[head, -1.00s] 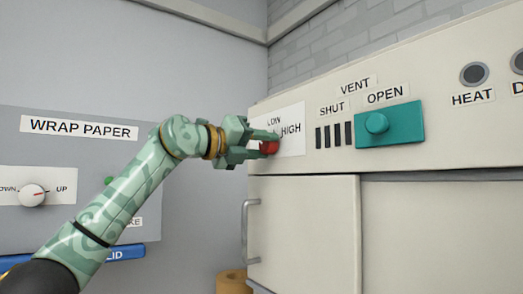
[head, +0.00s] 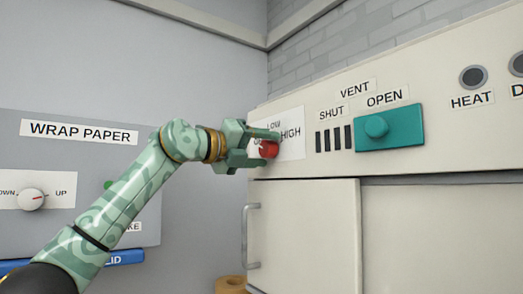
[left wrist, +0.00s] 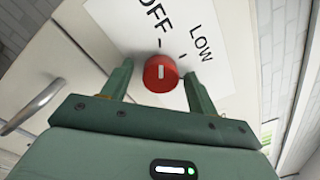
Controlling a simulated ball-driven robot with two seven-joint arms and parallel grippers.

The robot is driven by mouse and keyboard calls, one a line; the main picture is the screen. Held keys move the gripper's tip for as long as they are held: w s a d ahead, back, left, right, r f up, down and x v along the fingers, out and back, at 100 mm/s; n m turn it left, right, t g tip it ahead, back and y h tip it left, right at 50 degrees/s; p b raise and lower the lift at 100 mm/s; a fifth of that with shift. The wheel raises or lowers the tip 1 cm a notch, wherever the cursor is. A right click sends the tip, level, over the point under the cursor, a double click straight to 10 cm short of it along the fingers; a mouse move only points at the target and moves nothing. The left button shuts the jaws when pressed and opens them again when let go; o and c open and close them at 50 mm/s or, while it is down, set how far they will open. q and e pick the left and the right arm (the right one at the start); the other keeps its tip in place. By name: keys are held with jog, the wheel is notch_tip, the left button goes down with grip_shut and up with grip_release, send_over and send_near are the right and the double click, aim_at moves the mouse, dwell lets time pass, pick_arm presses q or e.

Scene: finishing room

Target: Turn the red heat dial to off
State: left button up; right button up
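The red heat dial (head: 268,149) sits on a white label plate (head: 293,134) at the left end of the cream oven panel. In the left wrist view the dial (left wrist: 161,74) has a short white line that lines up with the tick beside OFF; the LOW tick is to its right. My left gripper (head: 265,149) is at the dial. In the left wrist view its fingers (left wrist: 158,78) stand open on either side of the dial, with a visible gap at each side. My right gripper is not in view.
Right of the dial is the vent's teal slider knob (head: 376,125), with dark slots marked SHUT beside it. A door handle (head: 251,236) stands out below the dial. A wrap paper panel with a white dial (head: 32,198) is on the left wall.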

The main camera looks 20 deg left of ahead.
aim_at(263, 152)
pick_arm(q)
jog(key=b+v, duration=0.2)
jog(key=v, duration=0.1)
jog(key=b+v, duration=0.1)
jog(key=v, duration=0.1)
jog(key=shift+s+a+f, duration=0.1)
jog(key=shift+a+f, duration=0.1)
jog(key=shift+f, duration=0.15)
jog(key=b+v, duration=0.2)
jog(key=v, duration=0.9)
jog(key=shift+r+b, duration=0.25)
jog(key=shift+b, duration=0.15)
jog(key=shift+d, duration=0.1)
